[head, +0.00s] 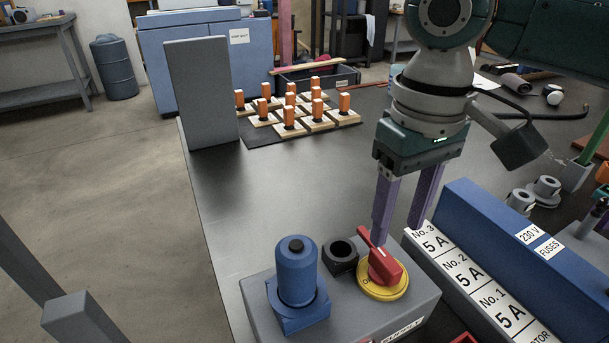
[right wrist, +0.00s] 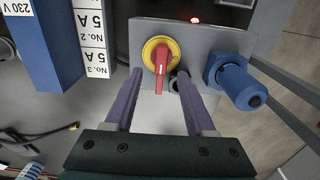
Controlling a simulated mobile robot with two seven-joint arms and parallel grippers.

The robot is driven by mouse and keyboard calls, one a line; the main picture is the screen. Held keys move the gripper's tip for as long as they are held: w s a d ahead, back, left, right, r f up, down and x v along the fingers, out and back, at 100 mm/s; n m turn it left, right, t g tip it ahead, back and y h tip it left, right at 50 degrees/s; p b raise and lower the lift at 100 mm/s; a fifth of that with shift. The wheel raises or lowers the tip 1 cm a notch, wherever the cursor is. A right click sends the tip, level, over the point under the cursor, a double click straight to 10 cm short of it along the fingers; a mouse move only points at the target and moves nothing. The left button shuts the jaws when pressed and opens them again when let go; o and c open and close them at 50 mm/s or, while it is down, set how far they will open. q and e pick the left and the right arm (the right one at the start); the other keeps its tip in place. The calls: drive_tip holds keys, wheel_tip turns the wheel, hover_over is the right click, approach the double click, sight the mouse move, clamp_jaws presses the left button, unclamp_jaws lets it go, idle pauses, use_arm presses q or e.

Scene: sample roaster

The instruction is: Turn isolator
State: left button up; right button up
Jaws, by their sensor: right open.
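The isolator is a red rotary handle (head: 384,264) on a yellow round plate (head: 380,291), set on top of a grey supply box (head: 350,318). It also shows in the right wrist view, where the red handle (right wrist: 160,61) lies beyond my fingertips, roughly between their lines. My right gripper (head: 402,225) is open, with two purple fingers pointing down just above and behind the handle. It also shows in the right wrist view (right wrist: 158,75), with nothing between the fingers. I cannot tell whether a finger touches the handle. My left gripper is not in view.
A blue plug (head: 296,273) and a black ring socket (head: 340,256) stand left of the handle. A blue fuse box (head: 520,260) with a labelled strip (head: 470,272) lies close on the right. Orange-topped blocks (head: 290,113) stand farther back. The dark table (head: 270,195) between is clear.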

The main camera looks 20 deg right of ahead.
sight(387, 258)
wheel_tip(387, 258, down, 7)
drive_tip(key=shift+r+b, duration=0.15)
drive_tip(key=shift+b, duration=0.75)
drive_tip(key=shift+a, duration=0.1)
drive_tip(key=shift+c, duration=0.3)
drive_tip(key=shift+c, duration=0.7)
clamp_jaws()
